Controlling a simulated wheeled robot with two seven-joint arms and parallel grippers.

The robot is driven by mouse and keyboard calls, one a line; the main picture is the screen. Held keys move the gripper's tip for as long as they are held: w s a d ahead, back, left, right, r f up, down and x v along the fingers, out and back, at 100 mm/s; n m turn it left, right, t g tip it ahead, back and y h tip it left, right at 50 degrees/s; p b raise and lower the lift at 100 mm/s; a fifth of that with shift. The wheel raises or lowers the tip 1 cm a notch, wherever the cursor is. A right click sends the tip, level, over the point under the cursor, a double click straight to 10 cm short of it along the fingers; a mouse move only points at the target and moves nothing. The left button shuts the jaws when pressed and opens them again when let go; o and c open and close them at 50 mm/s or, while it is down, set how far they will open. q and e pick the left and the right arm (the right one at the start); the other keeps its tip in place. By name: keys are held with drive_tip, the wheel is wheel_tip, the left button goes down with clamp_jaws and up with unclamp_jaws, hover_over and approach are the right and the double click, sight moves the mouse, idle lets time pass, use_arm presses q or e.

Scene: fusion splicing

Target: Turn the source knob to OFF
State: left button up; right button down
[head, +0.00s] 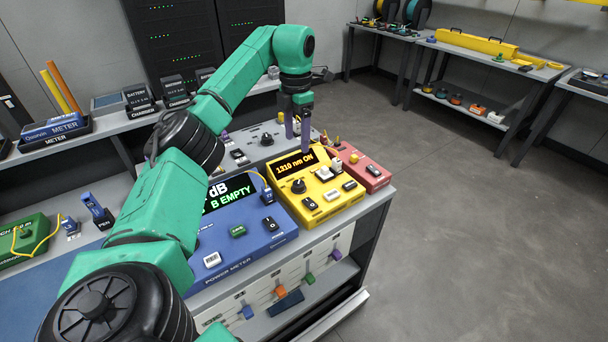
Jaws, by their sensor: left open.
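The yellow source box (322,197) stands on the bench right of the blue power meter (250,222). Its display (296,164) reads "1310 nm ON". A black round knob (299,186) sits on its face, below the left part of the display; I cannot make out its pointer position. My right gripper is not in view.
The blue meter's display is partly hidden by my arm. Other switches crowd the yellow face. Floor (460,240) on the right is clear.

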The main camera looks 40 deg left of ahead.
sight(298, 183)
use_arm(q)
drive_tip(key=f, duration=1.4)
drive_tip(key=shift+s+d+f+p, duration=0.1)
drive_tip(key=shift+s+d+p, duration=0.1)
drive_tip(key=shift+p, duration=0.1)
clamp_jaws()
